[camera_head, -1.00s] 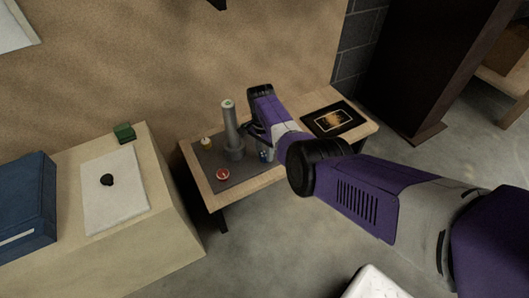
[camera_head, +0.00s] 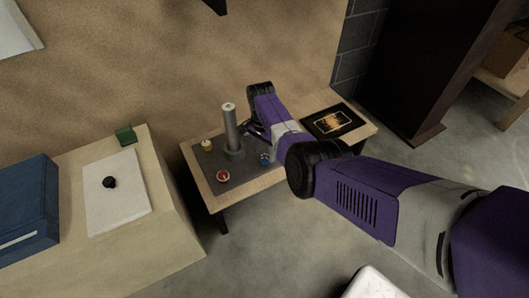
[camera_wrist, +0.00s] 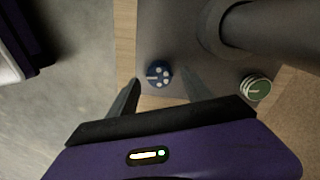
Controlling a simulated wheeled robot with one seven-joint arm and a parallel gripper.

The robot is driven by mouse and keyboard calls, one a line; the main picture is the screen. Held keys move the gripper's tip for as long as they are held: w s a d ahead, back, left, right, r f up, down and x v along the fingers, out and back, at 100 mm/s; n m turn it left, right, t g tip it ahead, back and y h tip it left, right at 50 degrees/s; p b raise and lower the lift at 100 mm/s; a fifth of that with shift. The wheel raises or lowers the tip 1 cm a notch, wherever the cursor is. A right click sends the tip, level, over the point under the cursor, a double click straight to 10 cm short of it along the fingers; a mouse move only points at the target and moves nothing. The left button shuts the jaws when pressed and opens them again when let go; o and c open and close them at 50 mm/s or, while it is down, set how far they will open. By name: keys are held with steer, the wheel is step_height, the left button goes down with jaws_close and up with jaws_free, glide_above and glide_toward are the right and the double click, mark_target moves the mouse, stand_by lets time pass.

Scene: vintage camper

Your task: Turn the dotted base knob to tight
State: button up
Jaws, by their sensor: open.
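The dotted knob is blue with white dots and a pale bar. It shows in the wrist view (camera_wrist: 158,74) and at the front right of the grey base plate in the head view (camera_head: 265,158). The grey plate (camera_head: 238,174) carries an upright grey post (camera_head: 230,125). In the wrist view my gripper (camera_wrist: 160,82) is open, with one finger to each side of the dotted knob and no visible contact. In the head view my gripper (camera_head: 254,130) is beside the post, partly hidden by my arm. I cannot read any tight mark.
A red knob (camera_head: 223,176) and a yellow knob (camera_head: 206,145) sit on the plate's left part. A green striped knob (camera_wrist: 256,88) is right of the dotted one in the wrist view. The thick post (camera_wrist: 270,28) stands close by. A dark framed picture (camera_head: 334,120) lies right.

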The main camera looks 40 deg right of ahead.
mark_target(264, 155)
step_height(264, 155, up, 6)
steer(key=shift+w+f+p, duration=0.1)
steer(key=shift+w+p, duration=0.05)
steer(key=shift+p, duration=1.05)
